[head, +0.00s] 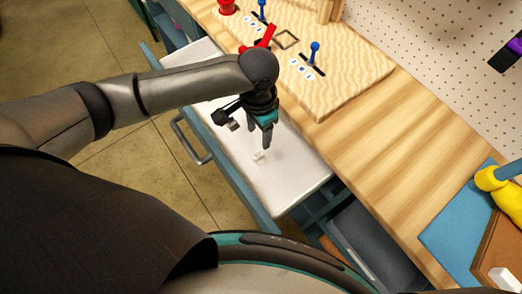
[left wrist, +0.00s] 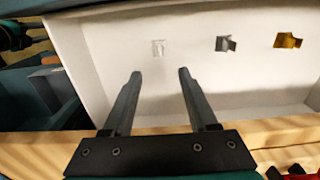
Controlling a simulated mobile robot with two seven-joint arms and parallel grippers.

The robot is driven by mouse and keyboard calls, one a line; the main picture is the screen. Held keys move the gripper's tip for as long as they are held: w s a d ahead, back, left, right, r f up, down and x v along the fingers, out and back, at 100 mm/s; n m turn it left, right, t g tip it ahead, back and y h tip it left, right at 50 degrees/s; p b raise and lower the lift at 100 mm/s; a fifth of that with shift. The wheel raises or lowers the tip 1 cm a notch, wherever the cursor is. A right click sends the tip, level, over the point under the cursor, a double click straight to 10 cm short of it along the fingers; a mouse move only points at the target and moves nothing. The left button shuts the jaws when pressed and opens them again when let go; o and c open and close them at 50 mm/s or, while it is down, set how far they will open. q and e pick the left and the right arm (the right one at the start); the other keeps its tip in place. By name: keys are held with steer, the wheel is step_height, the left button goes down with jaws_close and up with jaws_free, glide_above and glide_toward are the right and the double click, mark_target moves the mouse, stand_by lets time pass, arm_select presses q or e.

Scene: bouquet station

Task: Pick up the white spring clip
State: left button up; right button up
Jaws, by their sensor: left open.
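The small white spring clip (head: 259,155) lies on the pale floor of the open drawer (head: 302,178). In the left wrist view the clip (left wrist: 158,48) appears just beyond the gap between my fingertips. My left gripper (head: 261,137) points down over the drawer, open and empty, and it also shows in the left wrist view (left wrist: 160,74). I cannot tell its exact height over the clip. A dark and teal part at the left wrist view's top left edge looks like my right gripper (left wrist: 14,36); its jaws are unclear.
A grey clip (left wrist: 226,44) and a gold clip (left wrist: 288,40) lie in a row with the white one. The wooden worktop (head: 385,150) borders the drawer and bears a board (head: 345,80) with blue levers. A lower grey drawer (head: 365,242) is beside it.

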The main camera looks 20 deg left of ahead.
arm_select(q)
steer(key=b, duration=0.1)
glide_above(259, 154)
step_height(259, 154, down, 6)
steer(key=shift+r, duration=0.25)
steer(key=shift+f+b, duration=0.4)
steer(key=shift+f, duration=0.4)
step_height(259, 154, down, 4)
steer(key=shift+r+b, duration=0.1)
steer(key=shift+b, duration=0.65)
steer(key=shift+w+f, duration=0.1)
steer(key=shift+f, duration=0.3)
arm_select(e)
step_height(259, 154, down, 4)
steer(key=shift+s+a+r, duration=0.1)
steer(key=shift+s, duration=0.1)
arm_select(q)
steer(key=shift+c, duration=0.5)
jaws_close()
